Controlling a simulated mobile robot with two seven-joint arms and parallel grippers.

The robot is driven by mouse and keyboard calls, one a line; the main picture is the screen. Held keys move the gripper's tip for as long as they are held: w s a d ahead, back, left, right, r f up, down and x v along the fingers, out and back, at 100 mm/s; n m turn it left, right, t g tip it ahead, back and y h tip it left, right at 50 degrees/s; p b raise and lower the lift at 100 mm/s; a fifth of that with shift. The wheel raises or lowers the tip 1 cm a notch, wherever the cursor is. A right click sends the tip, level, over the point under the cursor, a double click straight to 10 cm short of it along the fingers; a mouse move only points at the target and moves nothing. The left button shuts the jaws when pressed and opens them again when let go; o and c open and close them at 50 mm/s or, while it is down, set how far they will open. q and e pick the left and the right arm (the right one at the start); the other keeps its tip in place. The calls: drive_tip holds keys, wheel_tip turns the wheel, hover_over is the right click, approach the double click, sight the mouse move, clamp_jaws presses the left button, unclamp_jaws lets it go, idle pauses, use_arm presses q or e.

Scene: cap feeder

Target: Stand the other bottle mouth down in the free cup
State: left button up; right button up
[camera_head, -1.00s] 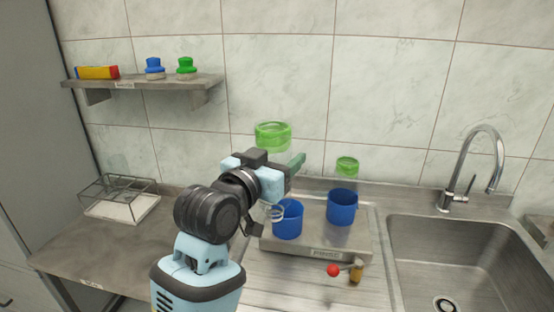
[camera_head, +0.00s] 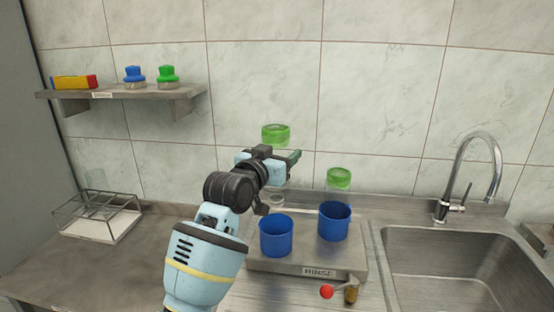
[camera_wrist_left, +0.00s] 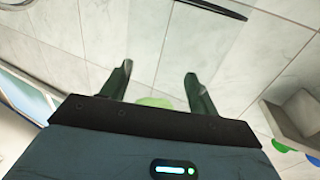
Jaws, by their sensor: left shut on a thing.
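My left gripper (camera_head: 291,160) is shut on a clear bottle with a green base (camera_head: 276,135). The bottle is held upside down, green end up, with its clear neck (camera_head: 277,199) below the gripper. In the head view the neck shows just above the rim of the empty left blue cup (camera_head: 276,238), apart from it; depth is hard to judge. The other green-based bottle (camera_head: 339,178) stands mouth down in the right blue cup (camera_head: 334,222). The left wrist view shows both fingers (camera_wrist_left: 158,85) apart, with a bit of green between them. My right gripper is out of view.
Both cups stand on a grey tray (camera_head: 318,272) labelled RINSE. A red-knobbed lever (camera_head: 327,291) is in front, and a sink (camera_head: 455,265) with a tap lies right. A shelf (camera_head: 150,93) with caps and a wire rack (camera_head: 97,225) are at left.

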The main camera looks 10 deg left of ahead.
sight(279, 202)
use_arm(q)
wheel_tip(279, 202, down, 13)
drive_tip(key=shift+r+b, duration=0.15)
drive_tip(key=shift+b, duration=1.1)
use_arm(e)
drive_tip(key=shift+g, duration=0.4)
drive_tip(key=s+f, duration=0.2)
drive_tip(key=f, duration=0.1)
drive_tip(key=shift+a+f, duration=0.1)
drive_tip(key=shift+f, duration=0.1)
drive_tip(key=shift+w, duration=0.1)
use_arm(q)
drive_tip(key=shift+f, duration=0.3)
drive_tip(key=shift+f, duration=0.25)
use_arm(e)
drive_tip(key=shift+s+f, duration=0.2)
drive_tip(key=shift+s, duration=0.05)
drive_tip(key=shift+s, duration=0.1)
use_arm(q)
drive_tip(key=o, duration=1)
drive_tip(key=shift+o, duration=0.2)
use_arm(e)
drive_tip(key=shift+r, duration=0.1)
